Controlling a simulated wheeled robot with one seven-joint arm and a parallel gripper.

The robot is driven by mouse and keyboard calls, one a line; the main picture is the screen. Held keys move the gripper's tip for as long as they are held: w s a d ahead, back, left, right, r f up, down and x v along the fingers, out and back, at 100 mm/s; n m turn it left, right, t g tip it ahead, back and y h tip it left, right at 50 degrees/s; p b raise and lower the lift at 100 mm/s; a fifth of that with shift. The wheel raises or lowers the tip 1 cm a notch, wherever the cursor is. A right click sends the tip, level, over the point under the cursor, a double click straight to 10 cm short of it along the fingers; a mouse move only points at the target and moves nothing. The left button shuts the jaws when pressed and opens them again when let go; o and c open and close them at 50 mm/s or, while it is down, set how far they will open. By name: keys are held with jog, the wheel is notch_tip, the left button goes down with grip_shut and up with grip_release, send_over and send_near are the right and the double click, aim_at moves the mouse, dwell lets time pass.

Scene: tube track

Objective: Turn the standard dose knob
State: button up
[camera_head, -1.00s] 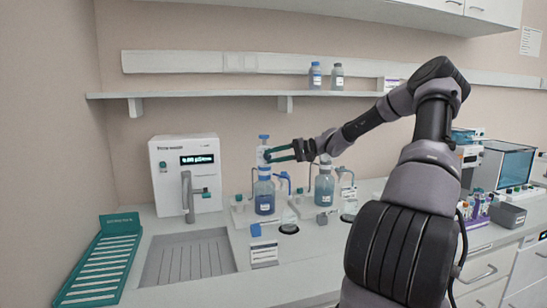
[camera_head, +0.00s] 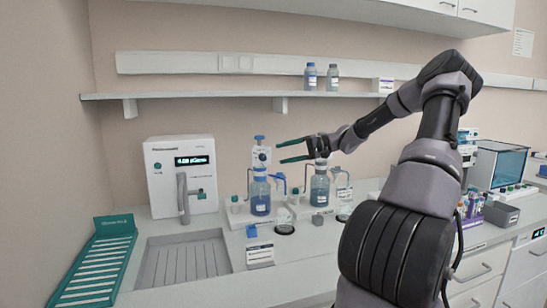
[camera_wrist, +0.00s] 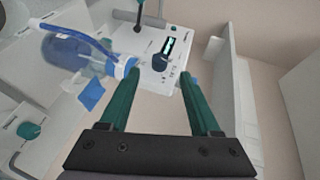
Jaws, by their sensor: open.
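My gripper (camera_head: 280,152) is open and empty, its teal fingers pointing left, just right of the head of the left bottle dispenser (camera_head: 261,155). That dispenser has a blue cap and sits on a bottle of blue liquid (camera_head: 260,197). A teal knob (camera_wrist: 28,130) shows further left. I cannot tell which knob is the standard dose knob.
A white machine with a lit display (camera_head: 182,175) stands at the back left beside a sink (camera_head: 183,258). A green rack (camera_head: 95,262) lies at far left. A label card (camera_head: 260,254) stands in front of the bottles. A shelf (camera_head: 210,97) runs above.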

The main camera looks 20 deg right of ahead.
jog(key=shift+v, duration=2.2)
jog(key=s+a+n+g+h, duration=0.1)
jog(key=s+a+g+h, duration=0.3)
jog(key=s+a+h, duration=0.55)
jog(key=s+a+r+m+t+h, duration=0.1)
jog(key=s+r, duration=0.5)
jog(key=s, duration=0.6)
jog(key=s+a+r+t+h, duration=0.1)
jog(key=s+a+r+t, duration=0.2)
jog(key=s, duration=0.9)
notch_tip(320, 180, up, 3)
jog(key=shift+s+m+t, duration=0.35)
jog(key=shift+m+t, duration=0.05)
jog(key=shift+t, duration=0.2)
